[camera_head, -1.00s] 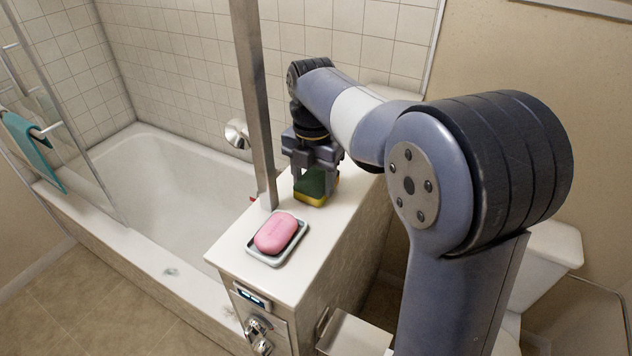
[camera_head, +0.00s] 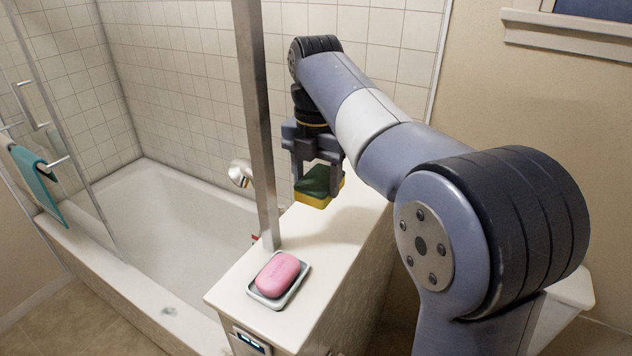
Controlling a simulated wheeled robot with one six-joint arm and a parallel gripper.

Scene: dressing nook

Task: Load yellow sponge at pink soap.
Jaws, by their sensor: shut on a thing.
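The yellow sponge (camera_head: 313,199) has a green top layer and is gripped in my gripper (camera_head: 316,178). My gripper points down, with its fingers shut on the sponge, and holds it above the far part of the white counter. The pink soap (camera_head: 277,274) lies in a grey soap dish (camera_head: 293,291) near the counter's front end. The sponge is beyond the soap, up and to the right in the picture, and apart from it.
The white counter (camera_head: 335,245) is clear between the soap dish and the far end. A metal post (camera_head: 256,130) rises at its left edge, between soap and gripper. The bathtub (camera_head: 170,215) lies to the left. A teal towel (camera_head: 36,180) hangs at far left.

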